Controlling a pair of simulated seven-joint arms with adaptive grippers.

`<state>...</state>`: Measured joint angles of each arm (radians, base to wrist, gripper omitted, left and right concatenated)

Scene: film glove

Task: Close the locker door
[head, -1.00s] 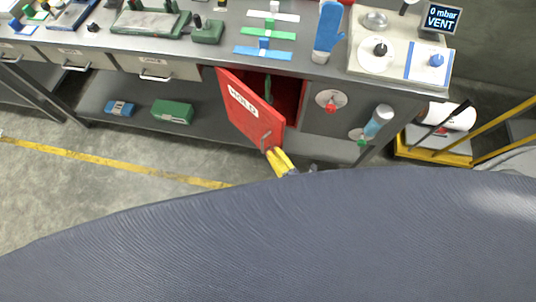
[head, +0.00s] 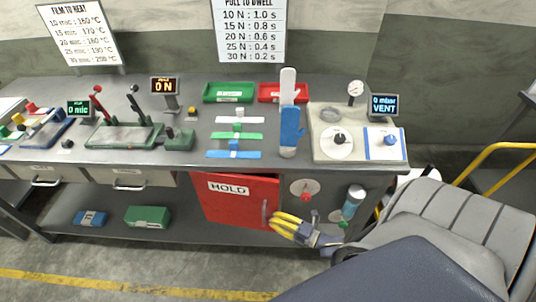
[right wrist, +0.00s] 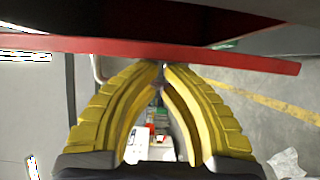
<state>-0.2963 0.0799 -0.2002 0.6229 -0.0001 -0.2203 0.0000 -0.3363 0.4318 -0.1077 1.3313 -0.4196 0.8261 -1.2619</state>
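The red locker door (head: 235,208), labelled HOLD, is under the bench, with a pale handle (head: 264,212) near its right edge. A dark area lies above that edge. Contact with the door is unclear. My left gripper is out of view.
The grey bench (head: 290,166) carries film strips, a press, a gauge box (head: 350,145) and trays. A green box (head: 148,216) sits on the lower shelf. Yellow rails stand at right.

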